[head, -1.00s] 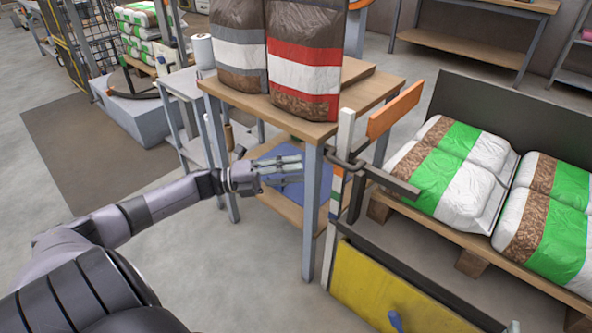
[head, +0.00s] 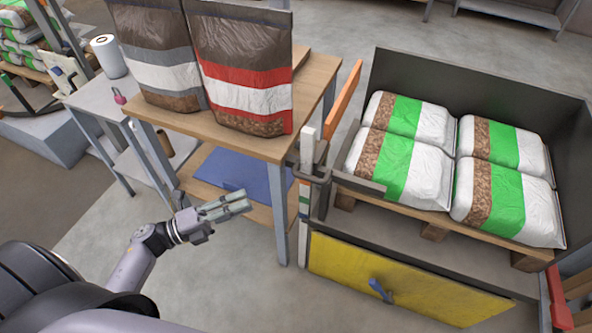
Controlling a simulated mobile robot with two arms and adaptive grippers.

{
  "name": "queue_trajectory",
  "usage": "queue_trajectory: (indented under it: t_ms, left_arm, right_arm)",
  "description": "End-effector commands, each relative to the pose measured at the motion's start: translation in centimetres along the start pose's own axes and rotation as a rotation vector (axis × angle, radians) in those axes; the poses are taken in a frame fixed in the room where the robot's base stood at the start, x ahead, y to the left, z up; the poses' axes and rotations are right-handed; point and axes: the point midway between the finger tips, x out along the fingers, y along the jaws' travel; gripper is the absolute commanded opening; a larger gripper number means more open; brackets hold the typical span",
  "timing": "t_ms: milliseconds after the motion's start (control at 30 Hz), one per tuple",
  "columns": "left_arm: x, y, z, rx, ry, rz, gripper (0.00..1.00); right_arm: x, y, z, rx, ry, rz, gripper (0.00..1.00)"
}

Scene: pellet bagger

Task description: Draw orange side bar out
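The orange side bar (head: 343,98) stands at the left side of the dark pallet bay, slanting up and away from me. Its near end is close to a white upright post (head: 306,150) with a dark bracket (head: 316,172). My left gripper (head: 240,203) is left of and nearer to me than the post, in front of the wooden table, apart from the bar and touching nothing visible. Its fingers lie close together, and I cannot tell whether they are fully shut. No object shows between them. My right gripper is out of view.
A wooden table (head: 315,75) holds two pellet bags (head: 245,65). Several green-and-white bags (head: 415,120) lie on a pallet inside the dark bay. A yellow panel (head: 420,285) with a blue handle (head: 380,290) is below. Clear floor (head: 215,275) lies in front of the table.

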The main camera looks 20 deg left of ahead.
Motion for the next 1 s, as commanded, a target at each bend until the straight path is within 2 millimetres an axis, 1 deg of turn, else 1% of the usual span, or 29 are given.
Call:
queue_trajectory:
  t_ms: [33,167,400,600,700,800,1000]
  left_arm:
    - [1.0,-0.2,0.1,0.002,0.0,-0.005,0.33]
    - [3.7,-0.2,0.1,0.001,0.0,-0.006,0.33]
    - [9.1,-0.2,0.1,0.001,0.0,-0.006,0.33]
    - [13.0,-0.2,0.1,0.0,-0.001,-0.005,0.33]
    - [14.4,-0.1,0.1,0.0,0.0,-0.003,0.33]
    - [15.3,-0.1,0.1,0.0,-0.001,-0.003,0.33]
    - [15.9,-0.1,0.1,0.0,0.0,-0.001,0.33]
  right_arm:
    - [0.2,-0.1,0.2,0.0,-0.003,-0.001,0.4]
    - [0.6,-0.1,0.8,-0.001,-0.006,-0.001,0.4]
    - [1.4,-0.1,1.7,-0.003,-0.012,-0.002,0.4]
    - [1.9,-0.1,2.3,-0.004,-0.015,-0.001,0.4]
    - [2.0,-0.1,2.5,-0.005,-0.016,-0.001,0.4]
    - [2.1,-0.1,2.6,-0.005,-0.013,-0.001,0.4]
    - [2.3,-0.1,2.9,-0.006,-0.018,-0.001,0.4]
